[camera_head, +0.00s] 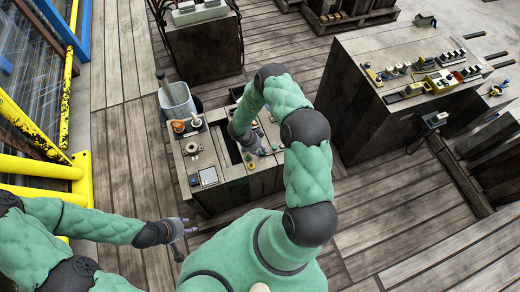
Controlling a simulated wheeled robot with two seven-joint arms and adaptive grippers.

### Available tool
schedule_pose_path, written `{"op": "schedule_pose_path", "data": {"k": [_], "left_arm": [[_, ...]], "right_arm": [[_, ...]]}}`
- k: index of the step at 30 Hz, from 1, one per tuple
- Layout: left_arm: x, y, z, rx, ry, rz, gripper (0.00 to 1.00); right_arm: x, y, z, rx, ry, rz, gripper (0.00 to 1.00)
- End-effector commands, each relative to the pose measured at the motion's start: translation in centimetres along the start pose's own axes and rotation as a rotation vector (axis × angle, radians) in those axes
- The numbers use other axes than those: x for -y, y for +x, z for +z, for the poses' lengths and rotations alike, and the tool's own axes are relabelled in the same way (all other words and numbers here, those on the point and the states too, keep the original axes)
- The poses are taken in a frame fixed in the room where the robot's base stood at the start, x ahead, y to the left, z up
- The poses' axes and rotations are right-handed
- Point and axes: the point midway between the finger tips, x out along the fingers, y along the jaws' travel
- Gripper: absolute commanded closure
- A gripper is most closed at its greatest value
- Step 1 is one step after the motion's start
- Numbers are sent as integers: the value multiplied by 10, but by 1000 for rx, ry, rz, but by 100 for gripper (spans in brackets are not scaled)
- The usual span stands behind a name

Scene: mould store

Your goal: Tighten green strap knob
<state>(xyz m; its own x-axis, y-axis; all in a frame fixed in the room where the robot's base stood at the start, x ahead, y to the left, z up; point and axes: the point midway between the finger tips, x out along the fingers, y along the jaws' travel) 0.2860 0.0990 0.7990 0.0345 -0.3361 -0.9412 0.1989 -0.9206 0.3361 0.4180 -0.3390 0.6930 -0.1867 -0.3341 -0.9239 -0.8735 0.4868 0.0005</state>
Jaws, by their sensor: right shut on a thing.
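A wooden workbench (232,192) with a dark recess in its top stands ahead of me. My right gripper (252,147) reaches down to the bench top just right of the recess. It is shut on a small green knob (262,152), mostly hidden by the fingers and wrist. The strap itself cannot be made out.
A grey bin (177,101) and orange fittings (179,126) are at the bench's back left. A large block (375,120) with switches stands right. A dark cabinet (205,50) is behind. Yellow rails (80,190) run along the left. Plank floor between is clear.

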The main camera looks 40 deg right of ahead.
Motion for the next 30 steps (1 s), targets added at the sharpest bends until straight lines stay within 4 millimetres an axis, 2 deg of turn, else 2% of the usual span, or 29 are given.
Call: {"op": "schedule_pose_path", "data": {"k": [13,30], "left_arm": [[-1,-2,0,0,0,0,60],[-1,-3,0,0,0,0,60]], "right_arm": [[4,0,1,4,248,100,100],[6,0,0,3,300,120,100]]}}
